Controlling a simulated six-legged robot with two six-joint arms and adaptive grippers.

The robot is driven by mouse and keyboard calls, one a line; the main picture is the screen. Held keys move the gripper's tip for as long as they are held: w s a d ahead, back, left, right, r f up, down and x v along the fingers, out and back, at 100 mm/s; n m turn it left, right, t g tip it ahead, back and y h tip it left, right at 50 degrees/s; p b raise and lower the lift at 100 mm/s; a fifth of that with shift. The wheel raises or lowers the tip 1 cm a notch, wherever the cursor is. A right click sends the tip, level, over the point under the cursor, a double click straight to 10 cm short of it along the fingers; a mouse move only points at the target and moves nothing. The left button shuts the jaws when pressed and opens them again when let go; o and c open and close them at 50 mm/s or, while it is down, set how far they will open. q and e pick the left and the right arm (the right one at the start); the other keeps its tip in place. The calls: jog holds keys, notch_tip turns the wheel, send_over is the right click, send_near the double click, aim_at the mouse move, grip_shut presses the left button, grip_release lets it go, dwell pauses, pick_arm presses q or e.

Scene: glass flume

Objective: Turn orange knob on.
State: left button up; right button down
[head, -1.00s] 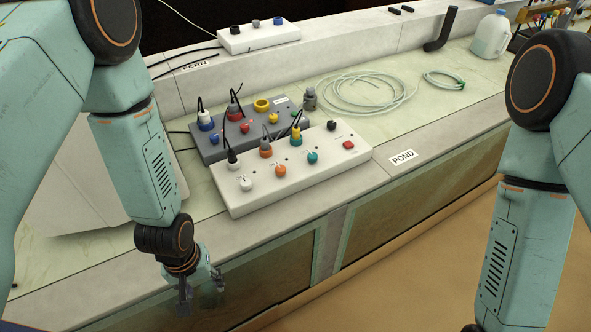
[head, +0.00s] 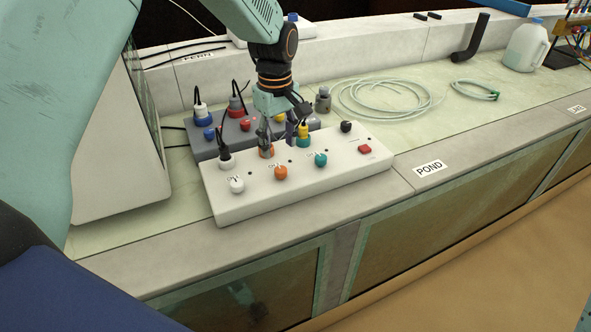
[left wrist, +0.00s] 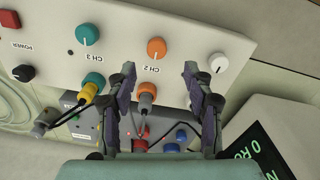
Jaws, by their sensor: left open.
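The orange knob (head: 281,173) sits on the sloped face of a white control box (head: 330,176), between a white knob (head: 236,185) and a teal knob (head: 320,159). The orange knob also shows in the left wrist view (left wrist: 156,47), above a CH 2 label; its on or off setting is not clear. My left gripper (head: 277,133) is open above the back part of the box. In the left wrist view its fingertips (left wrist: 159,76) are spread either side of a line just short of the orange knob, with a grey plug (left wrist: 147,90) between the fingers. My right gripper is out of view.
A grey box (head: 205,148) with coloured plugs and knobs stands right behind. A yellow plug (head: 303,131), a black knob (head: 346,127) and a red switch (head: 365,149) are nearby. A white-cased screen (head: 125,150) stands left. Coiled tubing (head: 385,100) lies right.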

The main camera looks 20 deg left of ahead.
aim_at(280, 169)
pick_arm(q)
jog(key=shift+w+d+r, duration=0.1)
jog(key=shift+d+r, duration=0.05)
jog(key=shift+r, duration=0.05)
jog(key=shift+w+f, duration=0.15)
jog(key=shift+f, duration=0.2)
jog(key=f, duration=0.3)
jog(key=f+b, duration=0.1)
jog(key=f, duration=0.1)
jog(key=shift+a+f, duration=0.25)
jog(key=shift+a, duration=0.1)
jog(key=shift+s+d+f, duration=0.2)
jog(key=shift+f, duration=0.3)
jog(key=shift+w+a+f, duration=0.1)
jog(key=shift+w+f, duration=0.25)
jog(key=shift+f, duration=0.15)
jog(key=shift+s+r, duration=0.25)
jog(key=c, duration=0.4)
jog(key=shift+w+f, duration=0.1)
jog(key=shift+w, duration=0.05)
jog(key=c, duration=0.3)
grip_shut()
